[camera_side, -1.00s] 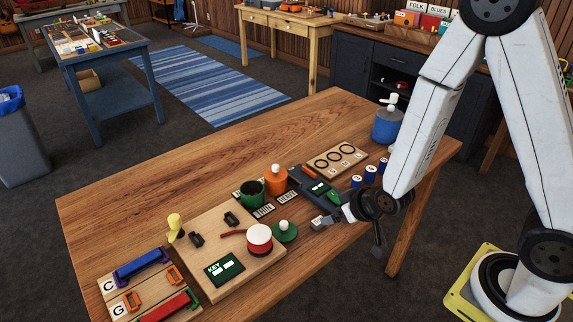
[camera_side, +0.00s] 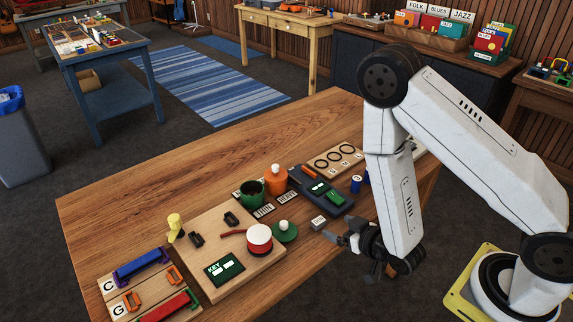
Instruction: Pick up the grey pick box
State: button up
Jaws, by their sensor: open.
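The grey pick box (camera_side: 318,223) is a small light block on the wooden table, to the right of the round green piece with a white knob. My gripper (camera_side: 333,236) is open and empty at the table's near edge. Its fingers point left, just below and right of the box in the picture, and appear apart from it. My wrist hides part of the table edge.
A board with a red-and-white drum-shaped piece (camera_side: 259,240) and a KEY display (camera_side: 224,268) lies to the left. The table's far left is clear.

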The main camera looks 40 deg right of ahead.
aim_at(316, 218)
jog(key=shift+x, duration=1.3)
jog(key=shift+w, duration=0.1)
jog(key=shift+a+x, duration=0.15)
jog(key=shift+x, duration=1.1)
jog(key=shift+a+x, duration=0.15)
jog(key=shift+x, duration=1.1)
jog(key=shift+f, duration=0.1)
grip_shut()
notch_tip(316, 218, up, 10)
